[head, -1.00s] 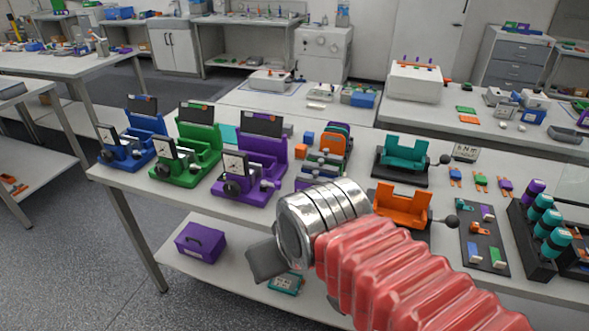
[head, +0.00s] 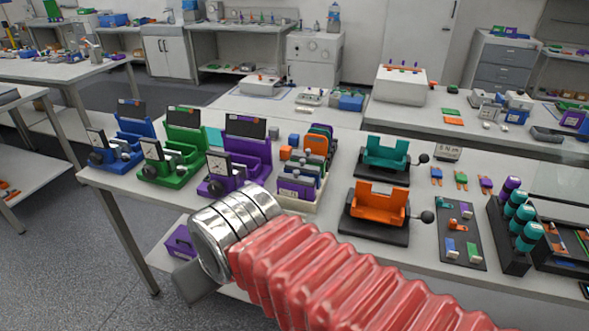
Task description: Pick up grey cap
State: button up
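I cannot pick out a grey cap with certainty. Small grey blocks (head: 273,132) show by the divided tray at the table's middle, too small to identify. My arm crosses the lower middle, with a red ribbed sleeve and shiny metal rings. My gripper (head: 193,284) shows only as a dark grey piece beyond the rings, low in front of the table's front edge. Its fingertips are hidden or unclear, so I cannot tell whether it is open or holds anything.
Blue (head: 117,152), green (head: 172,165) and purple (head: 233,175) devices line the table's left. Teal (head: 386,153) and orange (head: 380,205) cradles stand right of the tray (head: 297,205). A black rack (head: 509,257) holds teal and purple cylinders. A purple box (head: 179,243) sits on the lower shelf.

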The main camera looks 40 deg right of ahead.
aim_at(301, 166)
jog(key=z, duration=0.1)
jog(key=i, duration=1)
jog(key=u, duration=0.1)
